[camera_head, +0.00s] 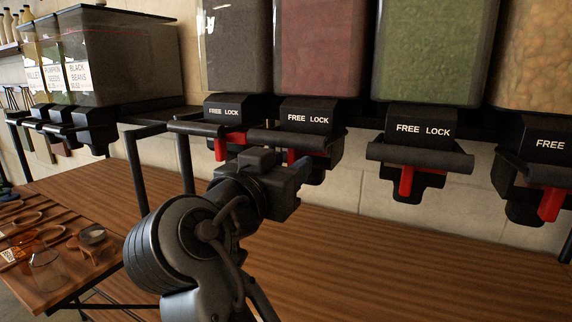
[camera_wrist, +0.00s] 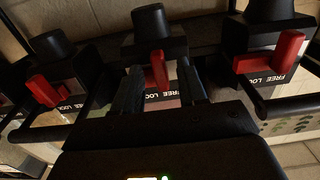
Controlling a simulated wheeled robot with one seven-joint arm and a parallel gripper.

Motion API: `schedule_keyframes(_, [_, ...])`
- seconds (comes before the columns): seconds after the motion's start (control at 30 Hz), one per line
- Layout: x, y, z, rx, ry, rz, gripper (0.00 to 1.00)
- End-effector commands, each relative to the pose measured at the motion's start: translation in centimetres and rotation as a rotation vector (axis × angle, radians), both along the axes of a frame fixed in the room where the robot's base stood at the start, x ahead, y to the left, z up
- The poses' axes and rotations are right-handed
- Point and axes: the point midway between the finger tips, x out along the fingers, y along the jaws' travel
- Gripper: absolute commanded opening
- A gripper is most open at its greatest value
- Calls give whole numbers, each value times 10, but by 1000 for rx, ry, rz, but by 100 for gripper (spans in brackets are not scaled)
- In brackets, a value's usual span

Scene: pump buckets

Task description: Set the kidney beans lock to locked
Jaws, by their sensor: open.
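The bin with dark red contents (camera_head: 317,50), which I take for the kidney beans, hangs second from the left in the main row; no name label shows on it. Below its FREE LOCK plate (camera_head: 311,117) is a red lock lever (camera_head: 292,156), on the FREE side and partly hidden by my gripper. My gripper (camera_head: 292,170) is just in front of and below this dispenser. In the wrist view my gripper (camera_wrist: 158,92) is open, with a red lever (camera_wrist: 159,70) between its two dark fingers. I cannot tell whether either finger touches it.
Neighbouring dispensers with red levers stand close on both sides: a dark bin (camera_head: 235,45), a green bin (camera_head: 435,50) and a tan bin (camera_head: 535,55). Black bars (camera_head: 420,155) jut out in front. The wooden counter (camera_head: 400,265) below is clear at right.

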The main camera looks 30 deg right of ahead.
Motion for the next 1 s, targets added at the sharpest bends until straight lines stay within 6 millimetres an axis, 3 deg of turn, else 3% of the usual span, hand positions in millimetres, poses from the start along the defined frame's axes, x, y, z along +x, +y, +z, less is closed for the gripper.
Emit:
schedule_keyframes(0.13, [0,0,0,0,0,0,40])
schedule_keyframes(0.53, [0,0,0,-1,1,0,1])
schedule_keyframes(1.0, [0,0,0,-1,1,0,0])
